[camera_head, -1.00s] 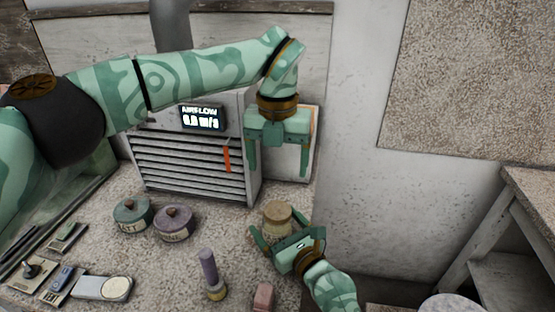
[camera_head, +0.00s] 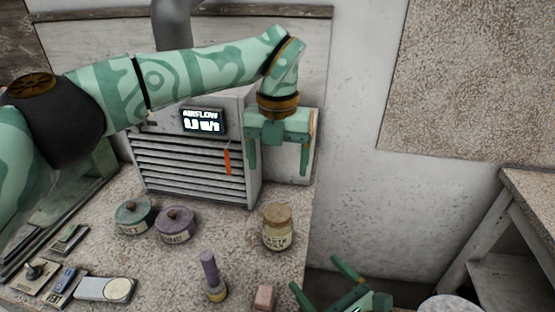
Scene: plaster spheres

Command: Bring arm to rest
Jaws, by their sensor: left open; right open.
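My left gripper (camera_head: 279,150) hangs with its fingers pointing down in front of the right side of the airflow unit, open and empty. Its arm reaches in from the left across the top of the unit. My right gripper (camera_head: 322,276) is at the bottom edge of the view, just off the right side of the worktop. It is open with nothing between its fingers, and its arm is mostly out of view. A jar with a tan lid (camera_head: 277,228) stands upright on the worktop, apart from both grippers.
The airflow unit (camera_head: 190,165) with a lit display stands at the back. A side table (camera_head: 525,200) stands at right.

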